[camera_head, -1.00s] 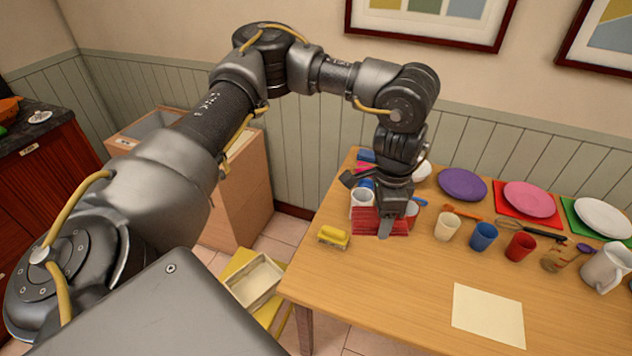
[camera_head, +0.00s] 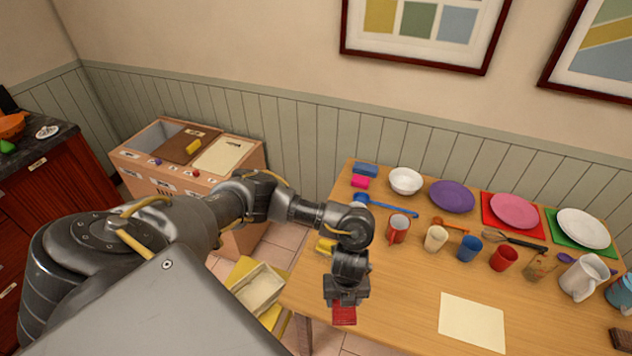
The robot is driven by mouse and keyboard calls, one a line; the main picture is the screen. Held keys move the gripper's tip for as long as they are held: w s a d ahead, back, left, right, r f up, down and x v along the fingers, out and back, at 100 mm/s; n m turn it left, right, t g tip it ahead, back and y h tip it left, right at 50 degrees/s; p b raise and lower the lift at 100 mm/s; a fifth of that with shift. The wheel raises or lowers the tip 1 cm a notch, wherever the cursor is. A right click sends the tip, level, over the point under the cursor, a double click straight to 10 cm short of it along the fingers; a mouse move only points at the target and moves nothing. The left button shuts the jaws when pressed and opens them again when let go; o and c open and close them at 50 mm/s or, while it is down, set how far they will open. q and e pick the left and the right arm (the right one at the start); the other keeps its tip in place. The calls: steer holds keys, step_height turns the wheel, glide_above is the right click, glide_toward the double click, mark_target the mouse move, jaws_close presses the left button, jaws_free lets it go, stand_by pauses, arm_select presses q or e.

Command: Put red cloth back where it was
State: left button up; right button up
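The red cloth (camera_head: 344,315) shows as a small dark red patch just below my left gripper (camera_head: 345,298), near the front left edge of the wooden table. The gripper appears shut on the cloth, though its body hides the fingertips and most of the cloth. How high the cloth is above the table is hard to tell. My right gripper is not in view.
A yellow sponge (camera_head: 325,246) lies at the table's left edge, close to my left arm. A red-and-white mug (camera_head: 397,229), cups and plates stand farther back. A cream sheet (camera_head: 471,321) lies at the front. A box-like cabinet (camera_head: 240,195) stands left of the table.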

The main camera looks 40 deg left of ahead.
arm_select(q)
steer(key=w+a+f+b, duration=0.2)
steer(key=a+f, duration=0.2)
steer(key=a, duration=0.3)
steer(key=b, duration=0.3)
glide_above(317, 286)
steer(key=d, duration=0.1)
steer(key=f, duration=0.5)
steer(key=shift+s, duration=0.25)
steer(key=shift+w+a+f, duration=0.15)
steer(key=shift+a, duration=0.15)
steer(key=f, duration=0.2)
steer(key=f+b, duration=0.1)
steer(key=shift+a, duration=0.25)
steer(key=shift+w+f, duration=0.1)
steer(key=shift+f, duration=0.2)
steer(key=shift+f, duration=0.1)
steer(key=shift+f, duration=0.15)
steer(key=o, duration=0.9)
steer(key=shift+o, duration=0.2)
